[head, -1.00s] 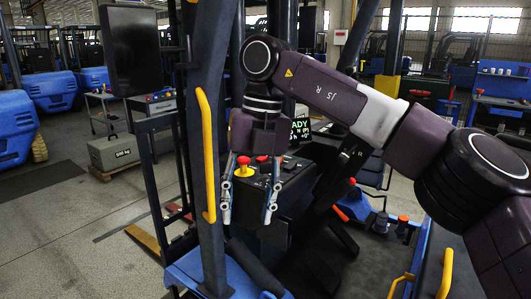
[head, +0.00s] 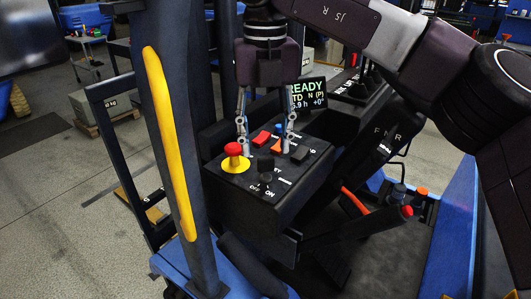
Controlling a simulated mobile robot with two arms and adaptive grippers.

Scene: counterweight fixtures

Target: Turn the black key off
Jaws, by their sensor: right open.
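The black key (head: 265,168) stands on the near part of the dark control panel (head: 290,188), above printed OFF and ON labels. Which label it points to is too small to tell. My right gripper (head: 266,148) hangs over the panel with its two silver fingers pointing down and spread apart, empty. In the picture its fingertips are just above the key, one to each side; whether they touch the panel is unclear. My left gripper is out of view.
A red mushroom button (head: 233,150) on a yellow base is left of the key. A display (head: 306,94) reads READY. A dark post with a yellow handle (head: 168,140) stands at left.

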